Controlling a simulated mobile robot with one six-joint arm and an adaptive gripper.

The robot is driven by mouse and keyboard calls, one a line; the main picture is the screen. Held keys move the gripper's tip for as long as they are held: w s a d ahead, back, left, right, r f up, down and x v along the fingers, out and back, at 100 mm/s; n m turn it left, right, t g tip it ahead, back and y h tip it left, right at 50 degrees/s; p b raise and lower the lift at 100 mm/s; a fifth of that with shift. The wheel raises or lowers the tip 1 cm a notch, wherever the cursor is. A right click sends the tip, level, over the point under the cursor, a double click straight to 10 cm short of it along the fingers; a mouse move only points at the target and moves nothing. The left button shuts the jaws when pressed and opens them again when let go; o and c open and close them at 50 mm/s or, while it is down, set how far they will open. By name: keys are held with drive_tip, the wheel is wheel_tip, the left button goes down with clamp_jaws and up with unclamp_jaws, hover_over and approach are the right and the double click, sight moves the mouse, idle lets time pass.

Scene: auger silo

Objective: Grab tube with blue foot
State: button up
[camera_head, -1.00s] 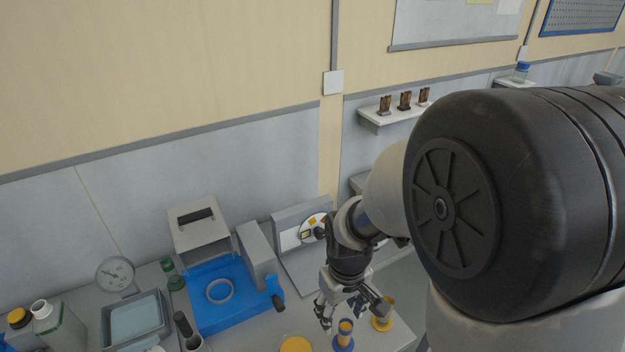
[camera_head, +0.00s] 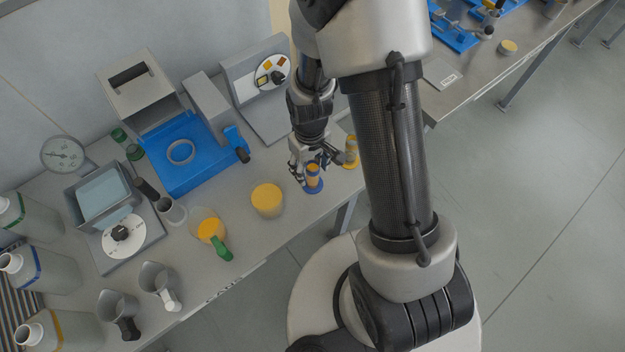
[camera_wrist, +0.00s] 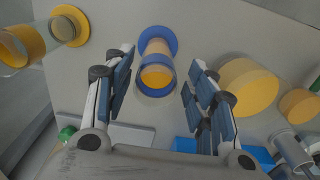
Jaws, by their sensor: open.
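The tube with the blue foot (camera_head: 313,179) stands near the front edge of the bench and holds something orange-yellow. In the wrist view this tube (camera_wrist: 156,66) lies between the two fingers, with its blue rim toward me and its blue foot behind. My gripper (camera_head: 309,170) is open at the tube, its fingers on either side with gaps showing in the wrist view (camera_wrist: 157,90). A second tube with a yellow foot (camera_head: 351,152) stands just to the right; in the wrist view it is at the upper left (camera_wrist: 40,38).
A yellow disc-shaped thing (camera_head: 267,200) sits left of the blue-footed tube. A blue tray-like device (camera_head: 190,155) stands behind it, with a dial device (camera_head: 268,80) farther back. Cups, jugs and bottles crowd the left. The bench's front edge is close.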

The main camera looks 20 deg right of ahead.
sight(313, 175)
drive_tip(key=f, duration=0.1)
drive_tip(key=f+b, duration=0.1)
drive_tip(key=f, duration=0.1)
drive_tip(key=f+b, duration=0.1)
drive_tip(key=f, duration=0.1)
drive_tip(key=shift+s+d+f, duration=0.15)
drive_tip(key=shift+d+f, duration=0.05)
drive_tip(key=shift+d, duration=0.1)
drive_tip(key=shift+r, duration=0.1)
drive_tip(key=shift+c, duration=0.3)
drive_tip(key=c, duration=1.1)
drive_tip(key=shift+r, duration=0.15)
drive_tip(key=shift+c, duration=0.2)
